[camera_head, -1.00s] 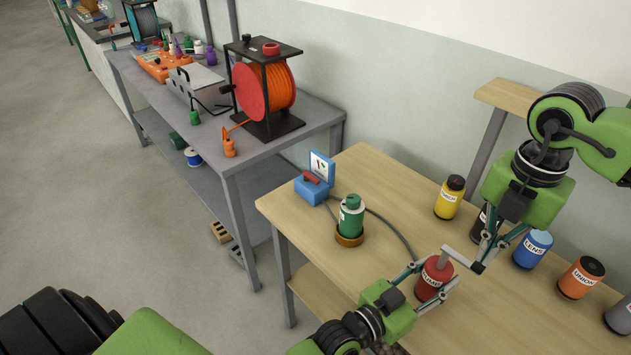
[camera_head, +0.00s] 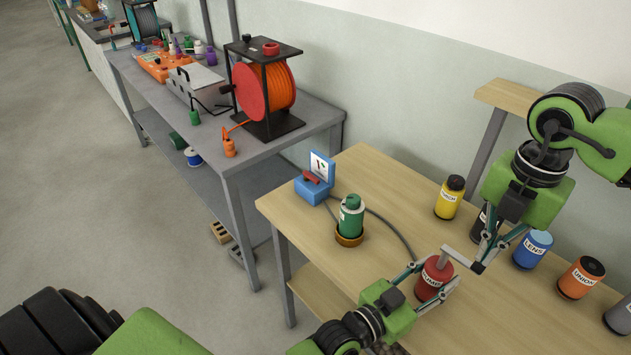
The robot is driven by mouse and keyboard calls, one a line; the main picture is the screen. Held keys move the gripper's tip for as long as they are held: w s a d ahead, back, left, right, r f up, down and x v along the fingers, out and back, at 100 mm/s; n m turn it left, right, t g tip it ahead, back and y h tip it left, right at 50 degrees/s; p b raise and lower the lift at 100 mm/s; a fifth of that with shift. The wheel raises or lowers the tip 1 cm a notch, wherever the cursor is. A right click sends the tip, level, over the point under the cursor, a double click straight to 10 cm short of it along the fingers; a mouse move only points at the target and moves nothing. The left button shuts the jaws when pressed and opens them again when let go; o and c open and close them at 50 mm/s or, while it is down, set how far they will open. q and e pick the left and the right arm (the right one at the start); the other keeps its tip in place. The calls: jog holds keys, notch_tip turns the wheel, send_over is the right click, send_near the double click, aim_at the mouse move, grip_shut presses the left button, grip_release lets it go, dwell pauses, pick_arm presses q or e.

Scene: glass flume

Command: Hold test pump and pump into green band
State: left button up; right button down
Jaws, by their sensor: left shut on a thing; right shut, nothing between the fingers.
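A red test pump (camera_head: 433,284) with a partly hidden label stands near the front of the wooden table. A grey T-shaped handle (camera_head: 459,256) is at its top. My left gripper (camera_head: 427,284) is shut around the pump's body. My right gripper (camera_head: 480,264) is shut with nothing between its fingers, at the right end of the handle; I cannot tell whether it touches it. A blue box with a raised dial panel (camera_head: 321,168) stands at the table's left. The dial shows small coloured marks, but the needle is too small to read. A green canister (camera_head: 351,218) sits upright in a brown ring.
Yellow (camera_head: 448,199), blue (camera_head: 533,251), orange (camera_head: 580,279) and grey canisters line the table's right side; a dark one is partly behind my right gripper. A grey hose (camera_head: 393,232) runs across the table. A grey bench at left holds an orange reel (camera_head: 279,88).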

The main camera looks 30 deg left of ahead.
aim_at(479, 266)
dwell(1.3)
dwell(1.7)
jog(key=shift+f, duration=1.8)
jog(key=shift+r, duration=1.85)
notch_tip(479, 266, up, 7)
pick_arm(q)
jog(key=o, duration=1.3)
